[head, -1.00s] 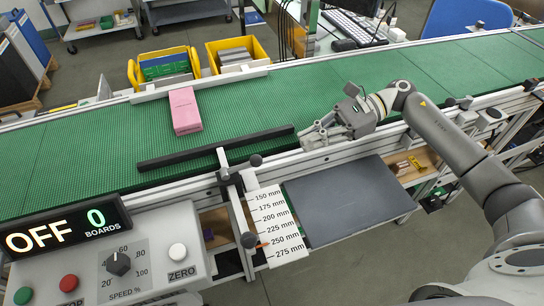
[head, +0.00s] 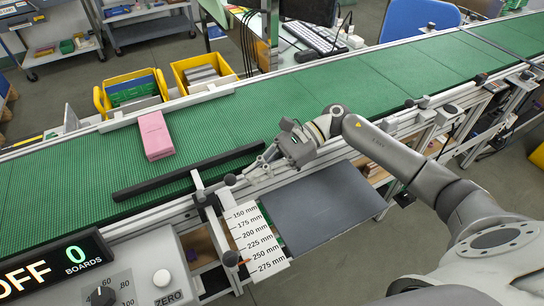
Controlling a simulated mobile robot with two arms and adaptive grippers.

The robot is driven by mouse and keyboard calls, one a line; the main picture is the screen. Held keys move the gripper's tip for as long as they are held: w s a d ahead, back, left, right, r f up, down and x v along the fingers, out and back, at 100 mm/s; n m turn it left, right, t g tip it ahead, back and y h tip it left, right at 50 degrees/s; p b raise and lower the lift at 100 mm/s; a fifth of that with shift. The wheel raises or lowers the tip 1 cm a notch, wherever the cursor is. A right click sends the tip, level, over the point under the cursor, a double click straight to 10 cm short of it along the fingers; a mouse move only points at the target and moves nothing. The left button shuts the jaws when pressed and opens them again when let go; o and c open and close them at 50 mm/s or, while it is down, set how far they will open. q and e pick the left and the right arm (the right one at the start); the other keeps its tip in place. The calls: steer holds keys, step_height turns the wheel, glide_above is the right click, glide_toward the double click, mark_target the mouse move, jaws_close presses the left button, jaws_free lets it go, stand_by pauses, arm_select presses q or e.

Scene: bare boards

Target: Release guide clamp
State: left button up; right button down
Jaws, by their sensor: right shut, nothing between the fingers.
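The guide clamp sits on the conveyor's near rail, with a dark knob (head: 230,179) on its right side. A grey rod runs through it from the black guide rail (head: 190,172) over the green belt to a dark end knob (head: 231,258). A white millimetre scale (head: 258,238) lies beside the rod. My right gripper (head: 254,171) is shut and empty, just right of the clamp knob, pointing left toward it. I cannot tell whether its tips touch the knob. My left gripper is not in view.
A pink block (head: 154,135) stands on the belt (head: 290,103) behind the guide rail. Yellow bins (head: 131,92) stand beyond the far rail. A control panel (head: 140,277) with an OFF display (head: 50,265) is at lower left. A dark plate (head: 322,206) lies below my right arm.

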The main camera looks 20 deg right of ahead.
steer(key=shift+x, duration=1.1)
steer(key=shift+d, duration=0.1)
steer(key=shift+r+h+p, duration=0.3)
steer(key=shift+r+p, duration=0.05)
